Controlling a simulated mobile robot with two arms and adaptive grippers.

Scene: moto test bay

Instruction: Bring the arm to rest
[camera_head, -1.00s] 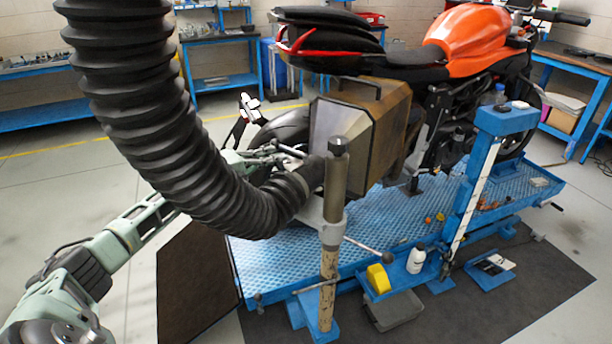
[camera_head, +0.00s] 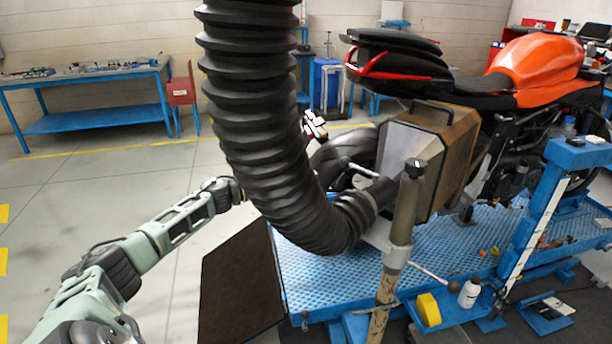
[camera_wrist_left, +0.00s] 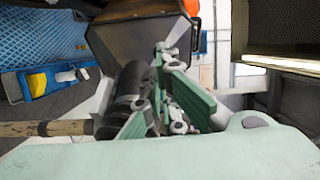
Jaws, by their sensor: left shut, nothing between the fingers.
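My left arm (camera_head: 160,237) comes in from the lower left in the head view and reaches toward the black ribbed hose (camera_head: 255,110). The hose hides its far end, so the fingers do not show there. In the left wrist view my left gripper (camera_wrist_left: 168,52) is shut and empty, its pale green fingers close together. A dark hose end (camera_wrist_left: 128,85) lies just left of the fingers in that view; I cannot tell whether they touch. The brown box (camera_wrist_left: 135,42) is beyond them. My right gripper is in neither view.
The hose end meets a bracket on an upright post (camera_head: 405,215) beside the motorcycle's silver-faced box (camera_head: 410,150). The orange motorcycle (camera_head: 535,65) stands on a blue lift (camera_head: 350,265). A dark brown panel (camera_head: 240,280) is below the hose. The floor at left is clear before the blue bench (camera_head: 90,120).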

